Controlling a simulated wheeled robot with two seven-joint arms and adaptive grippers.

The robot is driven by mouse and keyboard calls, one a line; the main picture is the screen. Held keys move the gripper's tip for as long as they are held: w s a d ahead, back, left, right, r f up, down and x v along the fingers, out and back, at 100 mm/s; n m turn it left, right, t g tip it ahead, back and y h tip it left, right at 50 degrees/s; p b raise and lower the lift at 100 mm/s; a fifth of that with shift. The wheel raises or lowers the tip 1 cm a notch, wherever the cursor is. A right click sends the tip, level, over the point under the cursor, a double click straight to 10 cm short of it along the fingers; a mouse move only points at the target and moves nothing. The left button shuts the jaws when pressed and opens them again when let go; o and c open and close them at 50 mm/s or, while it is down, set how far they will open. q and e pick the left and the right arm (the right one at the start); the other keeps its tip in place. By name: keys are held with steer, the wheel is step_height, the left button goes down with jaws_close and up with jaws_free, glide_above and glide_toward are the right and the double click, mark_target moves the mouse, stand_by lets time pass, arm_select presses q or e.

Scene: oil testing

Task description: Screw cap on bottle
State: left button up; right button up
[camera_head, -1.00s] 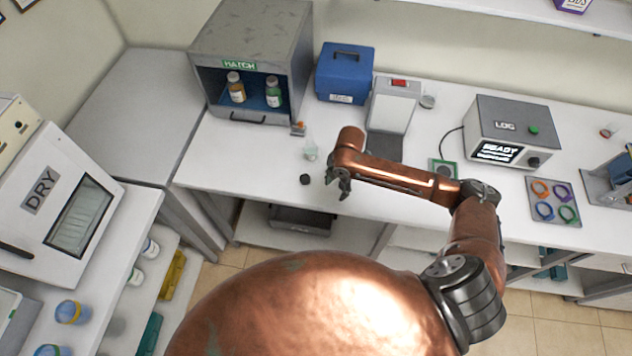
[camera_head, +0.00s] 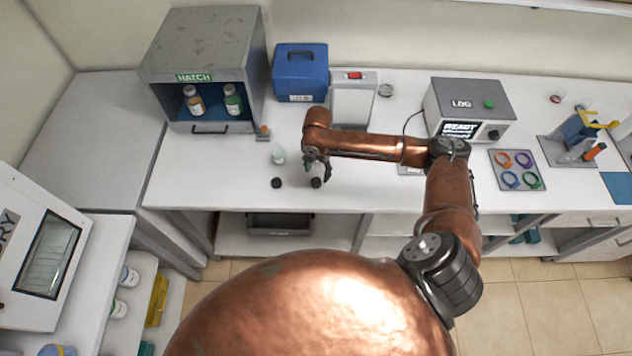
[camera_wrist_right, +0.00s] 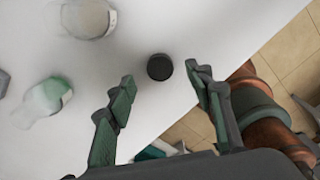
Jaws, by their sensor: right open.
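My right gripper (camera_head: 317,176) is open and empty above the bench near its front edge. My left gripper is not seen.
The front-left bench is clear.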

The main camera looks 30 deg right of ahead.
mark_target(316, 180)
steer(key=shift+a+f, duration=0.1)
steer(key=shift+f, duration=0.3)
steer(key=shift+a+f+p, duration=0.1)
steer(key=shift+f+p, duration=0.45)
steer(key=shift+f, duration=1.65)
steer(key=shift+c, duration=0.4)
steer(key=c, duration=0.7)
steer(key=shift+r, duration=0.1)
